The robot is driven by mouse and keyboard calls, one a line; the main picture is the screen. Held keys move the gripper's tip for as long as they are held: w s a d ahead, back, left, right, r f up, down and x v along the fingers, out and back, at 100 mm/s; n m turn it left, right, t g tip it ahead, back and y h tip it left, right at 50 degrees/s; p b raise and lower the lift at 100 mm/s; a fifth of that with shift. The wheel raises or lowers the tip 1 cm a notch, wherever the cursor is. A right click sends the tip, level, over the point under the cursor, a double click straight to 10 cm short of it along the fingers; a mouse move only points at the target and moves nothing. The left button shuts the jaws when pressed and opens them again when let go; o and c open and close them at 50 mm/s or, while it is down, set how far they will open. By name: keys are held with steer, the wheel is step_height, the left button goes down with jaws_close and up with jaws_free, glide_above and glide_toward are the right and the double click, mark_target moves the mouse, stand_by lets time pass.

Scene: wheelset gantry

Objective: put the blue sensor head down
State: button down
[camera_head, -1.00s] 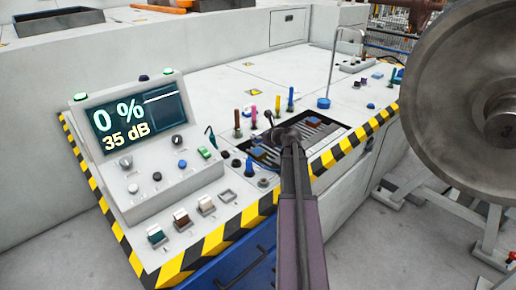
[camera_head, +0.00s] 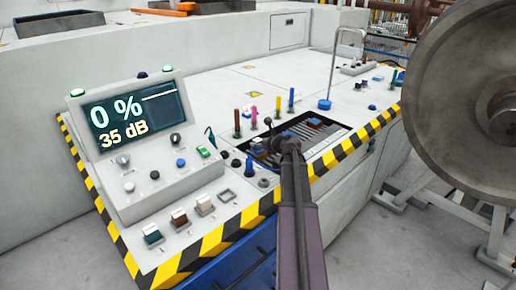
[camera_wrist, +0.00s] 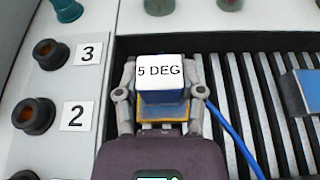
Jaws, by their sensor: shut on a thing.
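My gripper (camera_wrist: 160,105) is shut on the blue sensor head (camera_wrist: 161,96), a small blue block with a white top marked "5 DEG". A finger presses on each side of it, and a yellow-orange part shows at its near side. It is over the left part of a dark tray with pale slats (camera_wrist: 261,120); I cannot tell whether it touches them. In the head view my gripper (camera_head: 268,135) is over the left end of this recessed tray (camera_head: 327,138), and the head is mostly hidden.
Dark round sockets numbered 3 (camera_wrist: 50,54) and 2 (camera_wrist: 34,115) lie left of the tray. A blue cable (camera_wrist: 236,138) crosses the slats. Another blue block (camera_wrist: 304,88) lies at right. Coloured upright probes (camera_head: 254,117) stand behind the tray; a display console (camera_head: 137,120) is left.

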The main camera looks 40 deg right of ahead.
steer(key=shift+f, duration=0.4)
steer(key=shift+c, duration=1)
jaws_free()
steer(key=shift+r, duration=0.1)
steer(key=shift+r, duration=0.15)
steer(key=shift+s+r, duration=0.1)
steer(key=shift+s, duration=0.05)
steer(key=shift+p+v, duration=2.3)
steer(key=shift+v, duration=3.55)
steer(key=shift+s, duration=0.1)
